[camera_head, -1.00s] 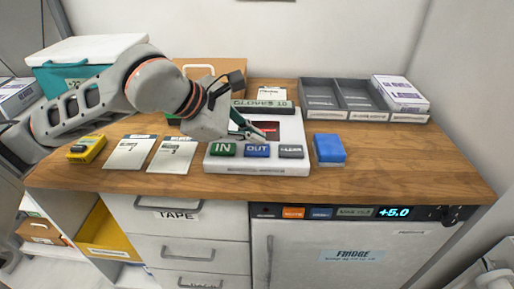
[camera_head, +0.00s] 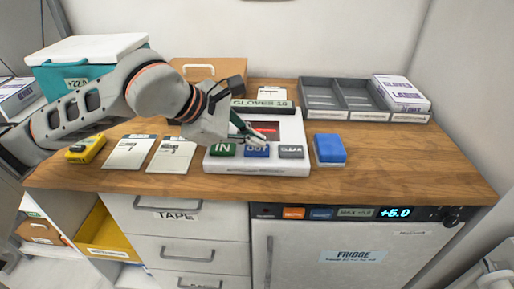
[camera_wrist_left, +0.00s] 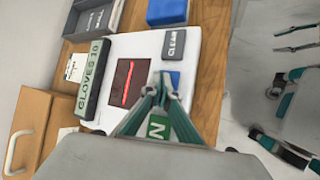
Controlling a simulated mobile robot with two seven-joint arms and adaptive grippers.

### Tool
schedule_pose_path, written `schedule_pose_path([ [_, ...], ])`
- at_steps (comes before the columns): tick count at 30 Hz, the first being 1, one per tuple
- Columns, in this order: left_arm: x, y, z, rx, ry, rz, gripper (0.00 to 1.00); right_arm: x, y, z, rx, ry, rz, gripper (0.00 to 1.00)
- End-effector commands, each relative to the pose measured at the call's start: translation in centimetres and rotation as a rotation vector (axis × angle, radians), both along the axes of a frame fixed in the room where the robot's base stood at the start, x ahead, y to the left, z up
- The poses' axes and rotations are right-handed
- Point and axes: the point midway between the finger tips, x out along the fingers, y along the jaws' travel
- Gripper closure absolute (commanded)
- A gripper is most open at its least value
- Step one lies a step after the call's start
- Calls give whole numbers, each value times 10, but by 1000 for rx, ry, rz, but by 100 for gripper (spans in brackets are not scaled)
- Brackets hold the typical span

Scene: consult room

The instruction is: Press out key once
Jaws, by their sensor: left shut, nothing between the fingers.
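A white keypad device (camera_head: 293,126) lies on the wooden counter with a "GLOVES 10" label bar (camera_head: 262,106) and a dark display (camera_head: 266,130) with red glowing marks. Along its front edge are the green IN key (camera_head: 222,150), the blue OUT key (camera_head: 257,152) and the grey CLEAR key (camera_head: 291,151). My left gripper (camera_head: 262,141) is shut and empty, its tips over the back of the OUT key. I cannot tell whether they touch it. In the left wrist view the tips (camera_wrist_left: 164,88) hide part of the blue OUT key (camera_wrist_left: 175,79); the CLEAR key (camera_wrist_left: 173,43) is apart from them.
A blue block (camera_head: 329,148) stands right of the device. Grey trays (camera_head: 338,113) and a white box (camera_head: 400,92) are behind it at right. Two cards (camera_head: 129,152) and a yellow device (camera_head: 86,148) lie to the left. The counter's right front is clear.

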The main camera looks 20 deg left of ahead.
Motion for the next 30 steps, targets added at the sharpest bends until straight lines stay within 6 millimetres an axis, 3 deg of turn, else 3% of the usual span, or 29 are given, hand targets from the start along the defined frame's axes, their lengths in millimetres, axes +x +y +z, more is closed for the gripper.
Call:
schedule_pose_path([
  [30,0,0,-12,0,2,1,100,-4,0,-7,0,11,-1,60],
])
